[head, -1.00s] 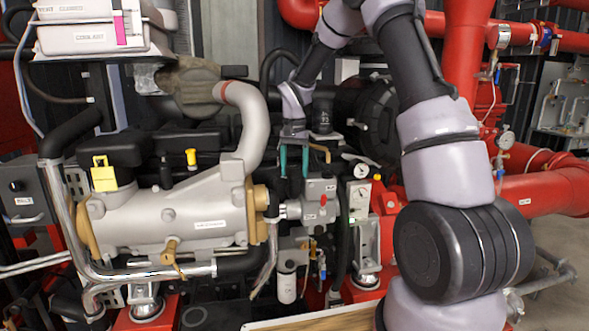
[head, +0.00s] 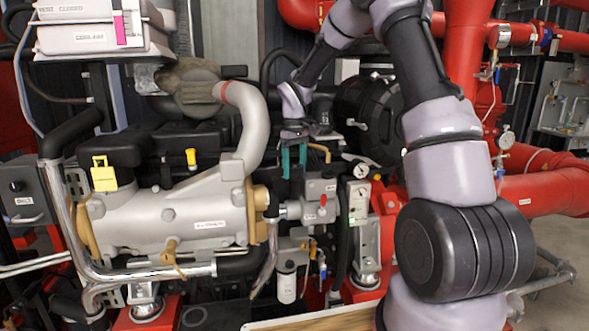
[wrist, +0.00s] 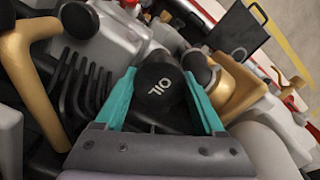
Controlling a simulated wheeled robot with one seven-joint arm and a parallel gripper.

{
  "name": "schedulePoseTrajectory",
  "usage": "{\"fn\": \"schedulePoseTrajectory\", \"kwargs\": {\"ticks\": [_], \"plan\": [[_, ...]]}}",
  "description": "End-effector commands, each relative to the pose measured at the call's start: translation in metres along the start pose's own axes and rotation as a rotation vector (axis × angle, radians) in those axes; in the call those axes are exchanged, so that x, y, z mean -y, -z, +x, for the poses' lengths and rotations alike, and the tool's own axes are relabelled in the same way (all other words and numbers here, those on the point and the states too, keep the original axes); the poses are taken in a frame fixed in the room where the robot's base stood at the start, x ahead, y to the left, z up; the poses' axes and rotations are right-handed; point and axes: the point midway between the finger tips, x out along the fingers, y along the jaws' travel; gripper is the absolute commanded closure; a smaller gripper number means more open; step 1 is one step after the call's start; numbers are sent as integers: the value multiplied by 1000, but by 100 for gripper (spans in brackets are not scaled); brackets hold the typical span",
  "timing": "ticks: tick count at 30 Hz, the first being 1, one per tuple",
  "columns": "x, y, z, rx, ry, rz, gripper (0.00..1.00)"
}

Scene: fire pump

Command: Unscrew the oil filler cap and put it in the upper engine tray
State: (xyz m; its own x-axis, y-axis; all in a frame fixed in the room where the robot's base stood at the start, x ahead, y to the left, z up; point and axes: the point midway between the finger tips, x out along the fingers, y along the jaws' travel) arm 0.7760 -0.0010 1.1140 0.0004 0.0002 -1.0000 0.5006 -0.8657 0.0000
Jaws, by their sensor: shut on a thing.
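The oil filler cap (wrist: 160,88) is a round black cap marked OIL in the wrist view, its lettering upside down. My gripper (wrist: 161,103) has a teal finger on each side of it and is shut on it. In the head view my gripper (head: 294,162) points down at the engine top, behind the silver-grey housing. The cap is not distinct there, and the filler neck below it is hidden. I cannot tell whether the cap is still threaded on. I cannot clearly identify the upper engine tray in either view.
A thick grey pipe (head: 252,125) curves up left of my gripper. A round black housing (head: 368,115) stands to its right. A yellow cap (head: 104,175) and a yellow handle (head: 191,158) are further left. A tan pipe (wrist: 35,75) lies close in the wrist view.

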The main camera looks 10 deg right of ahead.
Motion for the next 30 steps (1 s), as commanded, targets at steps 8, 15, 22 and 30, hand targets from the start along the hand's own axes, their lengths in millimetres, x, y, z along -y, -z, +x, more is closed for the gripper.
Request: {"fn": "schedulePoseTrajectory", "kwargs": {"ticks": [8, 15, 22, 30], "plan": [[0, 0, 0, 1, 0, -77, 100], [0, 0, -6, -1, -1, -76, 100], [0, 0, -16, 0, -1, -74, 100], [0, 0, -26, 0, 0, -74, 100]]}}
